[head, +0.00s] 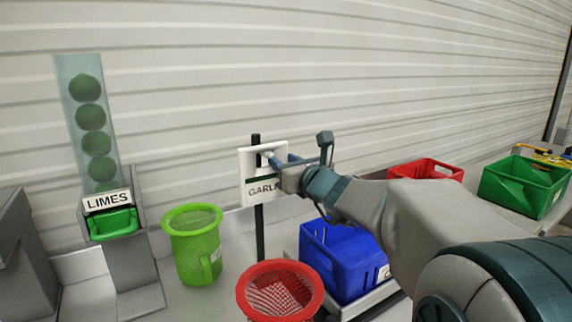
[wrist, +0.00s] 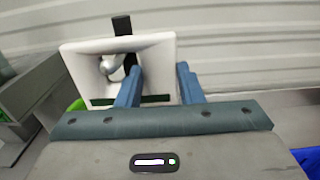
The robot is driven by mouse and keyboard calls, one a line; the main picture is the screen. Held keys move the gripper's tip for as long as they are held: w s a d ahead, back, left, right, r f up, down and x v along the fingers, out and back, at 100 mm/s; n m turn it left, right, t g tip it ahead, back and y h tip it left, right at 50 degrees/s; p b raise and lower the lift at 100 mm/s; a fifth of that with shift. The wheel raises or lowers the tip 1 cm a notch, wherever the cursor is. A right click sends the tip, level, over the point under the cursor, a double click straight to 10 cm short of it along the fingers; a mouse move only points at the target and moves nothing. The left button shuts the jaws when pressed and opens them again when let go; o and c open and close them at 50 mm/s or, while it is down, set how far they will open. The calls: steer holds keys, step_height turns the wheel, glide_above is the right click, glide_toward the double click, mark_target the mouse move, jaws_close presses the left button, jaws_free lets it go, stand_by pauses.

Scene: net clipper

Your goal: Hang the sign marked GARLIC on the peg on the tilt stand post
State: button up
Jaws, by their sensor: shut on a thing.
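The white GARLIC sign (head: 249,166) is upright against the dark tilt stand post (head: 259,228), its last letters covered by my gripper. In the wrist view the sign (wrist: 82,75) has a square opening, with the post (wrist: 122,25) rising behind it. The rounded silver peg (wrist: 108,65) shows within that opening; whether the sign's weight rests on it I cannot tell. My gripper (wrist: 159,68) is shut on the sign's right side, one blue finger in front of the opening's right part. It also shows in the head view (head: 274,161).
A LIMES dispenser (head: 108,202) and a green basket (head: 195,246) stand left of the post. A red mesh basket (head: 280,293) is in front, and a blue bin (head: 338,262) is right, below my arm. Red (head: 427,169) and green (head: 524,187) bins stand farther right.

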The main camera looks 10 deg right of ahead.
stand_by(0.4)
steer(key=o, duration=1.1)
steer(key=shift+s, duration=0.1)
